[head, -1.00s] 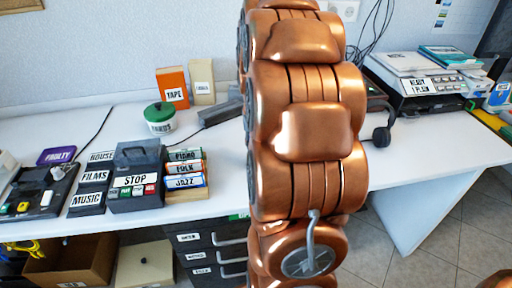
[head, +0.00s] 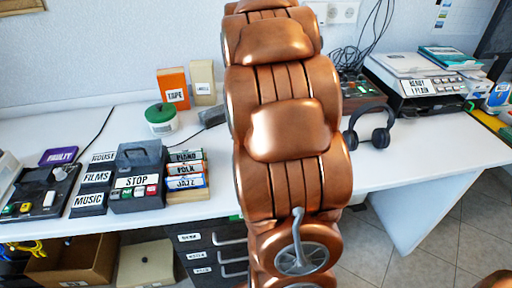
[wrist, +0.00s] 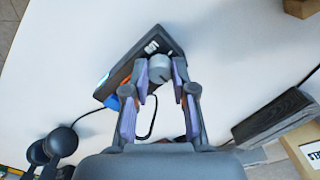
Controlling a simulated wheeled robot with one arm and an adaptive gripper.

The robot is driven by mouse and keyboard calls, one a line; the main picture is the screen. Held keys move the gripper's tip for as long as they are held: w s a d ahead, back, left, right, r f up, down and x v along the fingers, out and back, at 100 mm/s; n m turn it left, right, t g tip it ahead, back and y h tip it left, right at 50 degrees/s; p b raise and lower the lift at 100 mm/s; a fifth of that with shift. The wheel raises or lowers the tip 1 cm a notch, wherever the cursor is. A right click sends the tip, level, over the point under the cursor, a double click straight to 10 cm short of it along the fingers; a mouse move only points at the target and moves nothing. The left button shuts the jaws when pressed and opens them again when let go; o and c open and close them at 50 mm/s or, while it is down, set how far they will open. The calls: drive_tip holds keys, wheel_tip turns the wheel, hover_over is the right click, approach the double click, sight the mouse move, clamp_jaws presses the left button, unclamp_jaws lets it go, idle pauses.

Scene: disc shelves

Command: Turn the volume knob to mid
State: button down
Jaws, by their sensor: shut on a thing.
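In the wrist view, a dark box-shaped device (wrist: 125,77) stands on the white table, with a round grey volume knob (wrist: 159,67) at its right end. My gripper (wrist: 161,80) has its two fingers on either side of the knob and is shut on it. The marks around the knob are too small to read, so its setting cannot be told. In the head view, part of the device (head: 362,88) shows just right of my copper arm, which hides my gripper and the knob.
Black headphones (head: 371,124) stand on the table right of my arm, and also show in the wrist view (wrist: 62,143). A grey printer-like machine (head: 416,80) is farther right. Labelled boxes, a tape player (head: 137,160) and a green-lidded tub (head: 160,118) are left.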

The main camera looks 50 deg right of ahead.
idle(0.3)
drive_tip(key=c, duration=0.9)
unclamp_jaws()
drive_tip(key=shift+c, duration=0.2)
wheel_tip(320, 180, up, 12)
